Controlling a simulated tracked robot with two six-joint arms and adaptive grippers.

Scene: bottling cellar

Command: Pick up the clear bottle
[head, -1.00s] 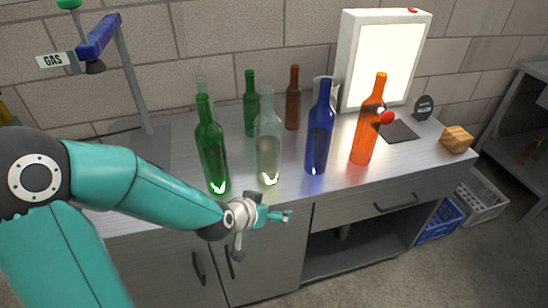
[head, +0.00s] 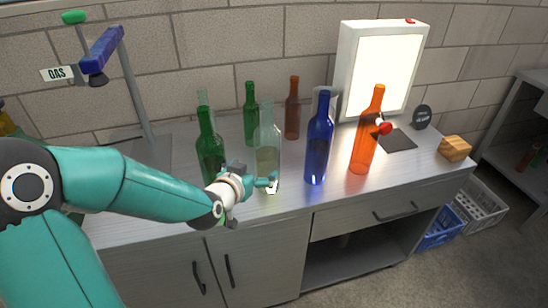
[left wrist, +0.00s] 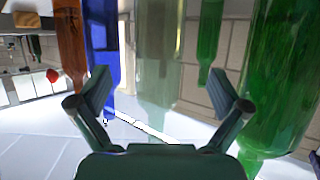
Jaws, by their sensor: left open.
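The clear bottle (head: 267,150) stands upright on the steel counter, between a green bottle and a blue bottle. In the left wrist view, which looks upside down, the clear bottle (left wrist: 160,60) is pale and see-through, straight ahead between the fingers. My left gripper (head: 270,182) is in front of the lower part of the clear bottle in the head view. In the left wrist view the left gripper (left wrist: 165,98) is open, its two fingers wide apart with nothing held. I cannot tell the exact gap to the bottle. My right gripper is not in view.
A green bottle (head: 210,155) stands close left and a blue bottle (head: 319,145) to the right. An orange bottle (head: 366,140), a brown bottle (head: 292,110) and another green bottle (head: 250,115) stand nearby. A lit panel (head: 383,70) and wooden block (head: 455,148) are further right.

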